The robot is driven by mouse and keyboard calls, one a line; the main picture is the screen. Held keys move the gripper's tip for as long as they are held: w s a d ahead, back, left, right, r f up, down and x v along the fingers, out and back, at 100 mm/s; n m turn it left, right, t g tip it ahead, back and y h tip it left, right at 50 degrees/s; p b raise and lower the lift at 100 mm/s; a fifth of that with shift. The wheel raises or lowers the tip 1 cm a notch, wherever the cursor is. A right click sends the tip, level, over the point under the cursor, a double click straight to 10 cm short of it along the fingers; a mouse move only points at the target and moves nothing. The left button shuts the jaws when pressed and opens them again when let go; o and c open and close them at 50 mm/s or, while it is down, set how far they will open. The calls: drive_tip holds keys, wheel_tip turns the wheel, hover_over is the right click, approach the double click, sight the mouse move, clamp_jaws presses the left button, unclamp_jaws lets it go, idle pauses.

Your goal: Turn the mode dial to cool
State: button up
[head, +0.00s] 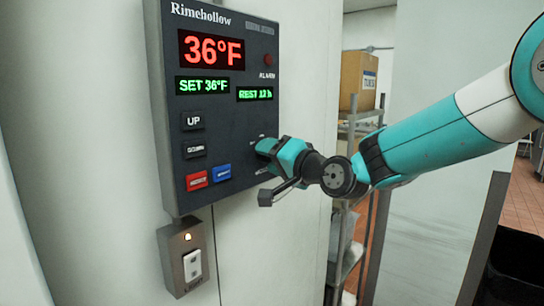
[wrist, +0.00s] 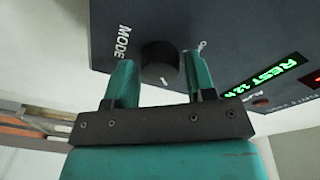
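The control panel (head: 215,110) reads Rimehollow and is mounted on a pale wall. Its black round mode dial (wrist: 160,60) shows in the wrist view beside the MODE lettering (wrist: 124,42). A short white mark on the dial points toward my gripper's palm in that view. My gripper (wrist: 161,78) is open, with one teal finger on each side of the dial and narrow gaps showing. I cannot tell whether either finger touches the dial. In the head view my gripper (head: 270,149) is at the panel's lower right and hides the dial. The dial's position labels are too small or covered to read.
The panel has UP (head: 193,120) and DOWN (head: 195,150) buttons, a red button (head: 197,181) and a blue button (head: 221,172). A light switch box (head: 187,258) is below it. A shelf rack with a cardboard box (head: 358,80) stands behind my arm.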

drive_tip(key=c, duration=0.5)
drive_tip(key=shift+f+b, duration=0.15)
drive_tip(key=shift+b, duration=0.25)
drive_tip(key=n+b, duration=0.2)
drive_tip(key=b, duration=0.2)
drive_tip(key=n+b, duration=0.2)
drive_tip(key=b, duration=0.2)
drive_tip(key=shift+f, duration=0.35)
drive_tip(key=n+b, duration=0.3)
drive_tip(key=b, duration=0.2)
drive_tip(key=shift+r+y, duration=0.1)
drive_tip(key=shift+y, duration=0.3)
drive_tip(key=shift+d+r+n+b, duration=0.1)
drive_tip(key=shift+r+n+b, duration=0.1)
drive_tip(key=shift+n+b, duration=0.95)
drive_tip(key=shift+r, duration=0.1)
